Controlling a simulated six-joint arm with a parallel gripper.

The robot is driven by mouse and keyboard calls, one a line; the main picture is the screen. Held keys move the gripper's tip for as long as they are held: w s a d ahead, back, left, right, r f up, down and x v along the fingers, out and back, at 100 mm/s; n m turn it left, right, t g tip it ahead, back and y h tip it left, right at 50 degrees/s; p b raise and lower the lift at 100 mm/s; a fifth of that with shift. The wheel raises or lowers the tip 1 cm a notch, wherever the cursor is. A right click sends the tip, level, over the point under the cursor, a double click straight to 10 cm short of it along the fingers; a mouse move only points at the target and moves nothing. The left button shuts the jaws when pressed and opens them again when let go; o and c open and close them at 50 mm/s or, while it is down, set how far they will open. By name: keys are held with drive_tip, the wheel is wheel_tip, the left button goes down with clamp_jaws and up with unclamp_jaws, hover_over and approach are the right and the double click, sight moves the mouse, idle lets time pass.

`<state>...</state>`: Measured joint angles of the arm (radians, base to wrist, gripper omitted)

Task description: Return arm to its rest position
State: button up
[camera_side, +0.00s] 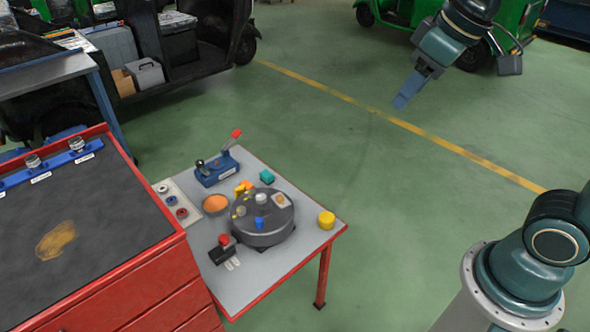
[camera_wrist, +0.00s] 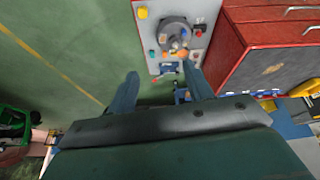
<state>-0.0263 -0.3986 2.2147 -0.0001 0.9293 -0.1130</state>
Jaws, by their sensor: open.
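My gripper (camera_side: 408,92) hangs high over the open floor at the upper right of the side view, well away from the small work table. In the wrist view my gripper (camera_wrist: 161,92) shows its two blue fingers spread apart with nothing between them. The small grey table (camera_side: 320,222) with red edges stands at lower centre in the side view. It carries a round dark turntable (camera_side: 262,238) with small coloured pieces on it. The table also shows in the wrist view, beyond my fingertips.
A red tool cabinet (camera_side: 165,280) adjoins the table. Green rickshaws stand behind. The floor between is clear.

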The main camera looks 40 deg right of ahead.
drive_tip(key=s+f+m+t, duration=0.1)
drive_tip(key=s+f, duration=0.2)
drive_tip(key=s, duration=0.6)
drive_tip(key=shift+s+d+f+m, duration=0.15)
drive_tip(key=shift+s+d+m, duration=0.05)
drive_tip(key=shift+d+m, duration=0.15)
drive_tip(key=shift+w, duration=0.1)
idle(0.6)
